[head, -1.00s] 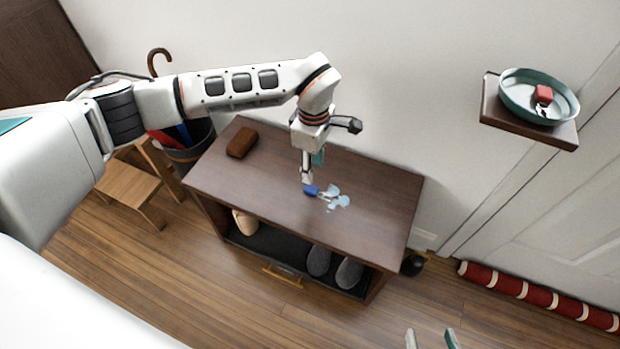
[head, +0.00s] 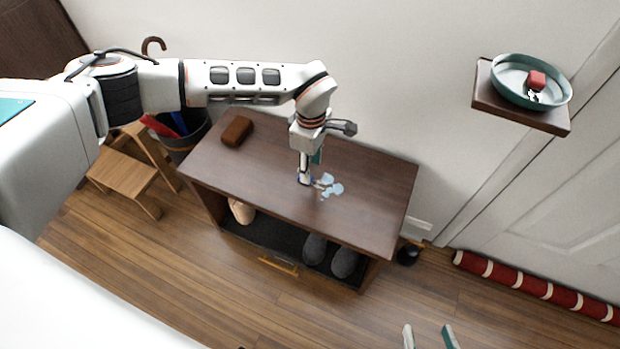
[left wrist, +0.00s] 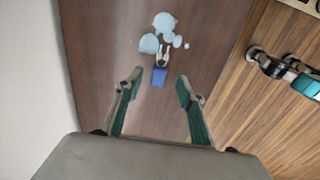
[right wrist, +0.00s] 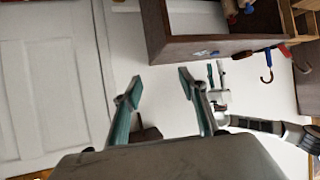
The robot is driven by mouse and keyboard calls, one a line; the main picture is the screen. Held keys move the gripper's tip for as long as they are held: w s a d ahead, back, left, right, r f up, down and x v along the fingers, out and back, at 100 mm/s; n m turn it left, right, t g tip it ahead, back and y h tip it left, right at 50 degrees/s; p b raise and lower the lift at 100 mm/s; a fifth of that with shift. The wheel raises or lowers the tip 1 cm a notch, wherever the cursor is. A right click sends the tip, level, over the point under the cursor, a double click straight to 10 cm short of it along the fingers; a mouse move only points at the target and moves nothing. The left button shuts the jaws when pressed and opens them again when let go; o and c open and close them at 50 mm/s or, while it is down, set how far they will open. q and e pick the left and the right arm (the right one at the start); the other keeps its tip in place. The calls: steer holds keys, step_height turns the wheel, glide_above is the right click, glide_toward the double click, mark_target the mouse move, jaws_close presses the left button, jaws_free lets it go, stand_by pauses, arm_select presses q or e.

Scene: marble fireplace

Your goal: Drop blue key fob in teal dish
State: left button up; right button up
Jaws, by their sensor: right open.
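The blue key fob (left wrist: 159,76) lies on the dark wooden bench top with its metal keys pointing away from my left gripper. In the left wrist view it is between the open fingertips of my left gripper (left wrist: 158,84), with a gap on both sides. In the head view my left gripper (head: 304,178) points down at the bench and mostly hides the fob (head: 299,179). The teal dish (head: 508,82) sits on a small wall shelf at upper right, holding a red key fob (head: 537,79) with keys. My right gripper (head: 428,337) is open and empty, low in the head view.
Pale blue wet-looking patches (head: 333,187) lie on the bench (head: 370,190) beside the keys. A brown block (head: 237,131) is at its back left. The small shelf (head: 491,103) is higher, right of the bench. A red striped roll (head: 530,287) lies by the door.

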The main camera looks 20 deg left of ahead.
mark_target(312, 179)
arm_select(q)
steer(key=f, duration=0.2)
steer(key=b, duration=0.1)
steer(key=shift+s+d+f, duration=0.1)
steer(key=shift+s+f, duration=0.15)
steer(key=shift+f, duration=0.15)
steer(key=shift+w+f+b, duration=0.2)
steer(key=shift+f+b, duration=0.2)
steer(key=shift+f, duration=0.65)
steer(key=shift+r, duration=0.25)
jaws_close()
arm_select(e)
steer(key=shift+w+a+r, duration=0.4)
steer(key=shift+a+r, duration=0.15)
steer(key=shift+a, duration=0.1)
steer(key=shift+s, duration=0.1)
